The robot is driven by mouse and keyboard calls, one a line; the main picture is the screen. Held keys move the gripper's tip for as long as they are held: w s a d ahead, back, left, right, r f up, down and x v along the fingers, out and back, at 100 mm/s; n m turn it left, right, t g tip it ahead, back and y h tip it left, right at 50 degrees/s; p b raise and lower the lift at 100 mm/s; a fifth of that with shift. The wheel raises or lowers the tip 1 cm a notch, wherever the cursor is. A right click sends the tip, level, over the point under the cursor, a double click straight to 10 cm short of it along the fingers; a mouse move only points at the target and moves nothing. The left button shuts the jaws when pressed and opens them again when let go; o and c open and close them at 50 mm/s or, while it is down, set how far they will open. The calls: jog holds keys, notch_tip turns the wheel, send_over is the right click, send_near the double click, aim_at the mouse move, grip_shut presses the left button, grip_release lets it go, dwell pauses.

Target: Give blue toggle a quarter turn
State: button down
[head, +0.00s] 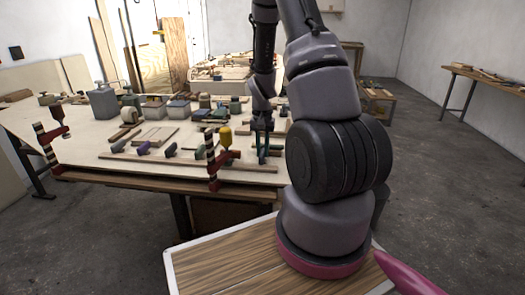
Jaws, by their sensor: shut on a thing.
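My gripper (263,157) points down at the right end of the plywood table, with its narrow teal fingers low over the top. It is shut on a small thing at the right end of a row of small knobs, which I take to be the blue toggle. The fingers hide it, so its shape and angle cannot be made out. To the left in the same row are a purple knob (143,148) and a blue-grey knob (171,150).
Another red clamp (52,134) is at the left. Several small blocks and a grey canister (103,101) crowd the table (80,140).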

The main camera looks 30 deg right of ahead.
jog(key=c, duration=0.8)
grip_release()
jog(key=shift+o, duration=0.2)
notch_tip(320, 180, up, 11)
notch_tip(320, 180, up, 10)
jog(key=t, duration=0.2)
send_over(262, 153)
jog(key=s+a, duration=0.2)
jog(key=a, duration=0.2)
jog(key=s+a+r+n+t+y, duration=0.1)
jog(key=s+a+r, duration=0.3)
jog(key=s+r, duration=0.4)
jog(key=s+a+r+n+t+y, duration=0.1)
jog(key=s+a+r+t, duration=0.3)
jog(key=s+r, duration=0.3)
jog(key=shift+s+a+r+n, duration=0.4)
jog(key=shift+s+a, duration=0.05)
jog(key=shift+s, duration=0.8)
